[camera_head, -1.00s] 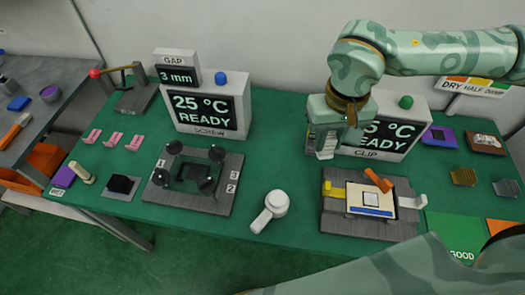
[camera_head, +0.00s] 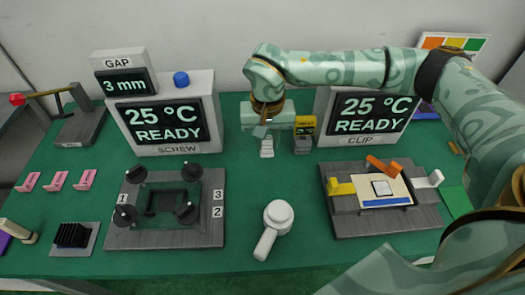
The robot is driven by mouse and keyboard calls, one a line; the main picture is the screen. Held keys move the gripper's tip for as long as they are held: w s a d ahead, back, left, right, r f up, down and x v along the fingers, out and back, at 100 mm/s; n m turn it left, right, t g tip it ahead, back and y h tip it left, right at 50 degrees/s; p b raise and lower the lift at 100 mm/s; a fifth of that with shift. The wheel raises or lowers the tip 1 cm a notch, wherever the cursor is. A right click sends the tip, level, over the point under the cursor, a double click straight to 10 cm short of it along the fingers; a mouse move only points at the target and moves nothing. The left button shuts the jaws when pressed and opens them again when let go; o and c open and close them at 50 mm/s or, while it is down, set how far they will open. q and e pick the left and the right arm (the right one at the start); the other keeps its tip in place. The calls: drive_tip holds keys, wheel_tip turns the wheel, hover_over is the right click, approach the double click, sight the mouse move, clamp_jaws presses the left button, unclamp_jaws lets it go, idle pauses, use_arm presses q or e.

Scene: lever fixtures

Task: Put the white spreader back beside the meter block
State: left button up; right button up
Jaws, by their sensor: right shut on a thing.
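My right gripper (camera_head: 267,152) points down at the back middle of the green table, in front of the wall and between the two display boxes. It is shut on a small pale piece, which I take to be the white spreader; the fingers hide most of it, and I cannot tell if it touches the table. Just right of the gripper stands a small yellow-and-grey block with a dark display, apparently the meter block (camera_head: 305,126). My left gripper is not in view.
A white round-headed tool with a handle (camera_head: 274,222) lies at front centre. The screw fixture (camera_head: 209,232) is left, the clip fixture (camera_head: 345,222) right. Behind stand the SCREW display box (camera_head: 178,150) and CLIP display box (camera_head: 322,102).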

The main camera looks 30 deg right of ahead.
sight(264, 150)
drive_tip(key=shift+w+a+f, duration=0.15)
drive_tip(key=shift+w+f, duration=0.05)
drive_tip(key=shift+f, duration=0.1)
wheel_tip(264, 150, down, 4)
drive_tip(key=shift+w+r+b, duration=0.1)
drive_tip(key=shift+w+b, duration=0.05)
drive_tip(key=shift+b, duration=0.85)
drive_tip(key=shift+r, duration=0.2)
drive_tip(key=shift+f, duration=0.1)
drive_tip(key=o, duration=0.9)
wheel_tip(264, 150, up, 12)
drive_tip(key=p, duration=0.4)
